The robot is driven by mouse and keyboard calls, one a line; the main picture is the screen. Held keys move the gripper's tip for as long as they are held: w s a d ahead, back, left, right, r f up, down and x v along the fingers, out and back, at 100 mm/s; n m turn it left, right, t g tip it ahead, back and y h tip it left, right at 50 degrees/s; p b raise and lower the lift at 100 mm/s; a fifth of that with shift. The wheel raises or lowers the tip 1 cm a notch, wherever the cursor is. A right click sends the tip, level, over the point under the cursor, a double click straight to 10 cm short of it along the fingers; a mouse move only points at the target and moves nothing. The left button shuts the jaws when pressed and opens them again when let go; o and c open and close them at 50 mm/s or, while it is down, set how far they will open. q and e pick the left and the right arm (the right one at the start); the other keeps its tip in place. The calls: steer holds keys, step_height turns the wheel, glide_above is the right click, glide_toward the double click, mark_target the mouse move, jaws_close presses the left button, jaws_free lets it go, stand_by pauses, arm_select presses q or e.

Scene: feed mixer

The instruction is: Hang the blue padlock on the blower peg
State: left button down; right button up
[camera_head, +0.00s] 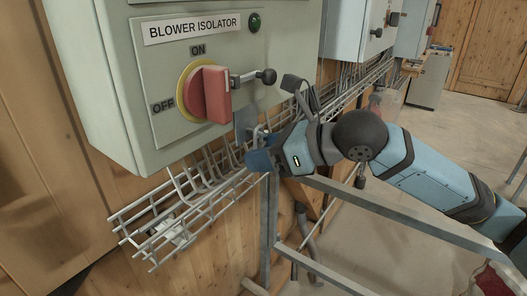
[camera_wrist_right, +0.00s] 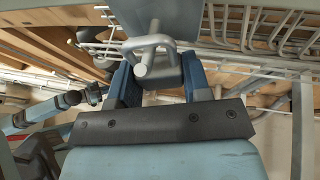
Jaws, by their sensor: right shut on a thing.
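The blower isolator is a grey-green box (camera_head: 196,80) with a red handle on a yellow disc. A small grey plate (camera_head: 243,122) hangs by the handle, and a short metal peg (camera_wrist_right: 141,68) stands out from it in the wrist view. My right gripper (camera_head: 264,150) is at this peg, below the handle, its blue fingers shut on the padlock. The padlock's grey shackle (camera_wrist_right: 163,43) crosses the peg and seems to loop around it; I cannot tell if it bears on it. My left gripper is not in view.
A wire cable tray (camera_head: 180,215) runs along the wooden wall under the box, close beneath my gripper. A grey metal rail (camera_head: 345,200) stands in front, below my right arm. More cabinets (camera_head: 350,30) are farther along the wall.

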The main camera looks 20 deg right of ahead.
steer(key=o, duration=1)
steer(key=shift+o, duration=0.2)
steer(key=shift+d, duration=0.1)
steer(key=b+v, duration=0.2)
steer(key=v, duration=1.2)
